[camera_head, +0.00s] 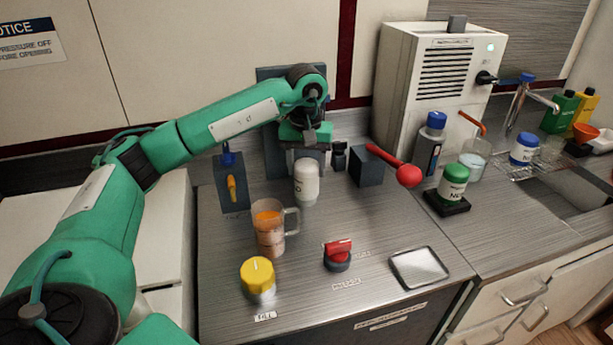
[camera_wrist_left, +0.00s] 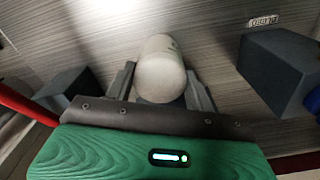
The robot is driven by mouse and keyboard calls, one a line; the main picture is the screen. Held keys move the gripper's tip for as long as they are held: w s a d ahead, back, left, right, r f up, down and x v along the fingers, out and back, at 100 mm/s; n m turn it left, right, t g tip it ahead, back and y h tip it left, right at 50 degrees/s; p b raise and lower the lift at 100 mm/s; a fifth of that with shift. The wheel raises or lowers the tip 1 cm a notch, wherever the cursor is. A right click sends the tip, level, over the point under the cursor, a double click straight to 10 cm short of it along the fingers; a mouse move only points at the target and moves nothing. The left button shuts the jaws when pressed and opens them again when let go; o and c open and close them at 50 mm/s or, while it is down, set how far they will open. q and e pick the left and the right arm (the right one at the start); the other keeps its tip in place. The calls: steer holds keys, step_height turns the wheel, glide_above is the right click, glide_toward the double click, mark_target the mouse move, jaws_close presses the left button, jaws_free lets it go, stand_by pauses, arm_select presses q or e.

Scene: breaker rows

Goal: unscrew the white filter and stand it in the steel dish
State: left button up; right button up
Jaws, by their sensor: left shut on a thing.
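The white filter (camera_head: 306,184) is upright below my left gripper (camera_head: 304,151) in the head view. In the left wrist view the filter (camera_wrist_left: 160,62) sits between the two fingers of my left gripper (camera_wrist_left: 160,88), which is shut on it. My gripper and wrist hide the filter's upper end, so I cannot tell whether it is still threaded. The steel dish (camera_head: 419,267) is a shallow, empty square tray on the counter at the front right. My right gripper is not in view.
A yellow-capped jar (camera_head: 258,278) and a red valve knob (camera_head: 338,255) are nearer the front. A dark block (camera_head: 366,166) with a red-knobbed lever (camera_head: 408,175) stands right of the filter.

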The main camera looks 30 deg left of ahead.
arm_select(q)
steer(key=shift+s+d+f+p, duration=0.1)
steer(key=shift+f+p, duration=0.05)
steer(key=shift+p, duration=0.2)
steer(key=shift+w+a+r+p, duration=0.2)
steer(key=shift+r+p, duration=0.25)
steer(key=shift+r, duration=0.15)
steer(key=shift+r+p, duration=0.9)
steer(key=shift+r, duration=0.65)
steer(key=shift+a, duration=0.1)
